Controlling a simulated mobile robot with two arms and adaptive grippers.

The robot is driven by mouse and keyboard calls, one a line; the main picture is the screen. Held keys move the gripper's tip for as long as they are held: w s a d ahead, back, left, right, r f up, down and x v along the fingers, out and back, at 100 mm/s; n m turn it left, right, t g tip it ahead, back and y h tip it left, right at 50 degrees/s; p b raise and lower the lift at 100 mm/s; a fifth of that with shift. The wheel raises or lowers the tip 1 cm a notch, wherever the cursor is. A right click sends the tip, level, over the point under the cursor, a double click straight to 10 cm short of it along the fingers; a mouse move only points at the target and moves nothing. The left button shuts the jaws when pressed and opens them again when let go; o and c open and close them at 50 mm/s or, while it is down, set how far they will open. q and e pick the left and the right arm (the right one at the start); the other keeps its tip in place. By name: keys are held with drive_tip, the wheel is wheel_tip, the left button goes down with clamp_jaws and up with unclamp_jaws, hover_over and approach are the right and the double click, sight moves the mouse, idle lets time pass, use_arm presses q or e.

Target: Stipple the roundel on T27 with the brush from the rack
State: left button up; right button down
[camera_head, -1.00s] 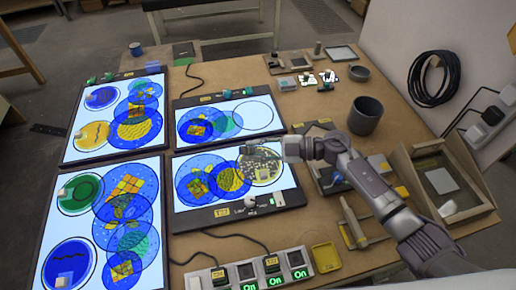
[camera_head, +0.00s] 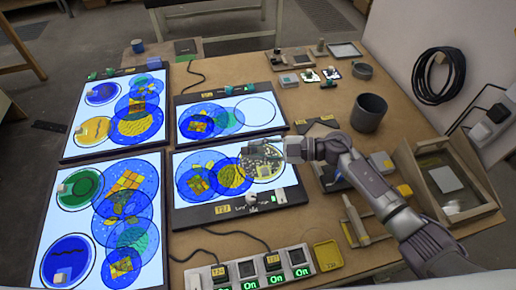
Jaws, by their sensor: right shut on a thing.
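The light panel labelled T27 (camera_head: 235,211) lies at the middle of the bench, lit, with overlapping blue discs on its left. Its yellowish speckled roundel (camera_head: 262,171) is at the panel's right end. My right gripper (camera_head: 268,150) reaches in from the right, low over the upper part of this roundel. It is shut on a thin item, likely the brush, which is too small and too much covered to make out clearly. Whether its tip touches the glass cannot be told. My left gripper is not in view.
Other lit panels stand behind (camera_head: 262,108) and to the left (camera_head: 72,215). A dark grey cup (camera_head: 368,113) is behind my right arm. A switch strip (camera_head: 250,271) and yellow tray (camera_head: 327,255) lie in front. A framed box (camera_head: 452,180) stands at right.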

drive_tip(key=shift+f, duration=0.2)
idle(0.6)
drive_tip(key=shift+r+p, duration=1.15)
wheel_tip(320, 180, up, 4)
drive_tip(key=p, duration=0.4)
